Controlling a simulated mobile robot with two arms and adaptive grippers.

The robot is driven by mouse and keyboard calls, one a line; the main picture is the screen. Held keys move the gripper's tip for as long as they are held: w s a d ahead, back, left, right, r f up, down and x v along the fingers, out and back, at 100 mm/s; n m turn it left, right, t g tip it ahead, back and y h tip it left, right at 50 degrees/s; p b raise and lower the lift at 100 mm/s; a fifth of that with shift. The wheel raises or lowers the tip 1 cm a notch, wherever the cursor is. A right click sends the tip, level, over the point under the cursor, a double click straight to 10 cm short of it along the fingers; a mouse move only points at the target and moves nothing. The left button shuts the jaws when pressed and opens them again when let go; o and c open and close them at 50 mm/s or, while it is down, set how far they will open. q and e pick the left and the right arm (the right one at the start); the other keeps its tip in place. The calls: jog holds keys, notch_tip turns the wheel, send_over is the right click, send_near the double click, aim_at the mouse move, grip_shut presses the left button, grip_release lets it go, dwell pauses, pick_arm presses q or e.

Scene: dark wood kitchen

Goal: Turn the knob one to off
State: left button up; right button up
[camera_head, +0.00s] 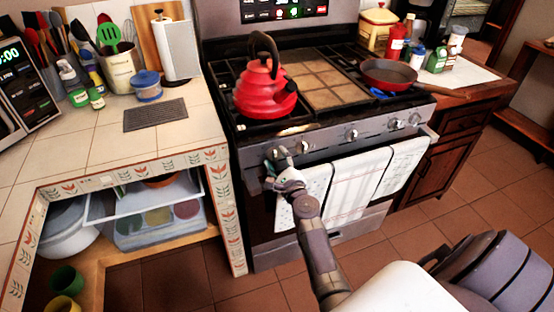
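The stove (330,140) has a row of knobs along its front panel. The leftmost knob (271,153) is at the panel's left end, partly covered by my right gripper (278,162). My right gripper's fingertips are at or just in front of this knob; I cannot tell whether they touch it or how far they are parted. Other knobs show to the right, one close by (304,146), one near the middle (351,134) and others at the right end (393,124). The leftmost knob's setting is too small to read. My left gripper is not in view.
Towels (348,187) hang on the oven handle just right of my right gripper. A red kettle (264,90) and a red pan (388,74) stand on the stove. A tiled counter (100,135) with open shelves adjoins on the left. The floor in front is clear.

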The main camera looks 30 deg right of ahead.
jog(key=shift+o, duration=0.9)
jog(key=shift+s, duration=0.1)
jog(key=v, duration=1.1)
jog(key=shift+s, duration=0.4)
